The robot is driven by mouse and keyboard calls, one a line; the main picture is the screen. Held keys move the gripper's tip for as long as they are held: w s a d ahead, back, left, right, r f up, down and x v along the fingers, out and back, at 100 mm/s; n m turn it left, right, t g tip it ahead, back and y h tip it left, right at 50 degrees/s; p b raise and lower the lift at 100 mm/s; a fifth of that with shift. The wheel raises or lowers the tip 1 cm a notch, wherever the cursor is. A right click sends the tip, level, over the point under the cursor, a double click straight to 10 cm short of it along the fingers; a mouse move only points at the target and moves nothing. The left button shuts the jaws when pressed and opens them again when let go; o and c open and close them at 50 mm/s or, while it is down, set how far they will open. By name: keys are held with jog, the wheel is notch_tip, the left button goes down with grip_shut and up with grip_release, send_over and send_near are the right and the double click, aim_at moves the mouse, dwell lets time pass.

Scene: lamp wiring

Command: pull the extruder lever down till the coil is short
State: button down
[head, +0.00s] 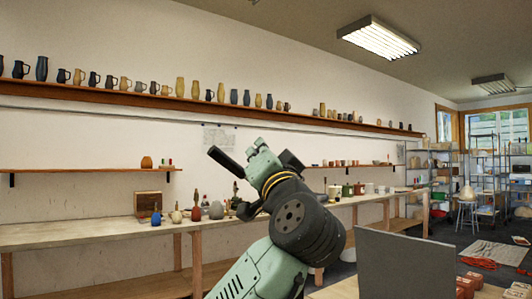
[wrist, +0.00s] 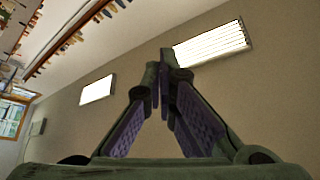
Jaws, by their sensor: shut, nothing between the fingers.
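Neither view shows an extruder, its lever or a coil that I can make out. In the wrist view my gripper (wrist: 164,85) is shut, with its fingertips together and nothing between them. It points up towards the ceiling and touches nothing. In the head view my arm rises from the bottom middle, and its wrist end stands in front of the long bench. The fingertips are hard to make out there.
A long wooden bench (head: 90,232) runs along the wall with several vases and jars. A high shelf (head: 140,98) holds several mugs. A grey panel (head: 405,268) stands at the lower right. Metal racks (head: 485,165) and reddish blocks (head: 470,284) are at the right.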

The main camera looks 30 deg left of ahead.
jog(key=r+p+x, duration=0.1)
jog(key=p+x, duration=0.3)
jog(key=x, duration=0.4)
jog(key=shift+s+a+f+p, duration=0.15)
jog(key=shift+s+a+f, duration=0.1)
jog(key=shift+f, duration=0.45)
jog(key=shift+s+a+f+p, duration=0.2)
jog(key=shift+s+a+f, duration=0.1)
jog(key=shift+f, duration=0.35)
jog(key=shift+s+a+f+p, duration=0.15)
jog(key=shift+s+a+f, duration=0.1)
jog(key=shift+f, duration=0.45)
